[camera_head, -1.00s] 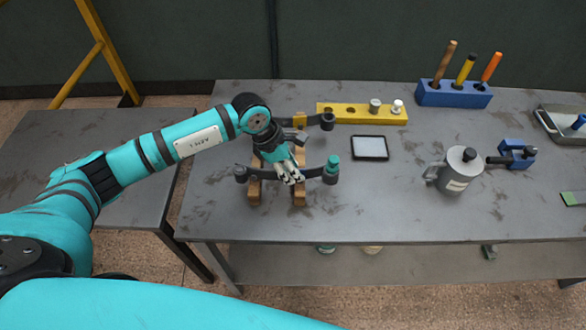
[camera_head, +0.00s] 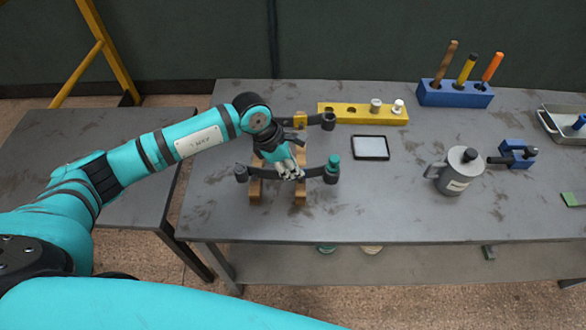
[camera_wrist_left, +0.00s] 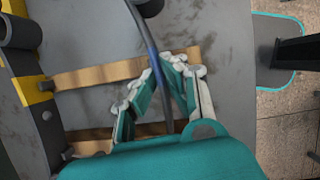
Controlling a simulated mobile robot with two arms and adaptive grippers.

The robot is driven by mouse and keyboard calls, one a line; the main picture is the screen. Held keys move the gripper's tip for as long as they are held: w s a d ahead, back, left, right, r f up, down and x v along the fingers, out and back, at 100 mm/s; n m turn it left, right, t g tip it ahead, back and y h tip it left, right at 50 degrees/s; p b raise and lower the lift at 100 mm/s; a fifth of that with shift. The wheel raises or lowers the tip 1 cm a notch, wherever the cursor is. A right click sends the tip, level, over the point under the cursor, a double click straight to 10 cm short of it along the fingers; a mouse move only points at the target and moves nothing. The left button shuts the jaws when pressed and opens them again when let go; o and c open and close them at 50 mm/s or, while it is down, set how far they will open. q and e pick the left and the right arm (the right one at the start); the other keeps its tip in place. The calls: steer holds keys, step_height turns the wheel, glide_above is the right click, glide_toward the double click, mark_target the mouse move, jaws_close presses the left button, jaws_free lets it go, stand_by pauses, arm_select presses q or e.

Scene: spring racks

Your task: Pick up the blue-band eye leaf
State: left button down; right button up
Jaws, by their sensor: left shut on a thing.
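The blue-band eye leaf (camera_head: 314,173) is a dark, curved bar with a thick round eye at each end. It lies across the front of the wooden rails. In the left wrist view its blue band (camera_wrist_left: 152,58) shows just beyond the fingers. My left gripper (camera_head: 289,172) is over the leaf's middle, pointing down. In the left wrist view the gripper (camera_wrist_left: 166,98) has its pale fingers on both sides of the bar, shut on it. The part of the leaf between the fingers is partly hidden. I cannot tell whether it is clear of the rails. My right gripper is not in view.
A second dark leaf with a yellow band (camera_head: 300,120) lies behind, on the same wooden rails (camera_head: 300,194). A teal-topped piece (camera_head: 333,162) is at the front leaf's right eye. A yellow block (camera_head: 335,112), tablet (camera_head: 370,148) and grey jug (camera_head: 458,172) stand to the right.

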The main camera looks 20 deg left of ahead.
arm_select(q)
steer(key=shift+w+r, duration=0.1)
steer(key=shift+r, duration=0.15)
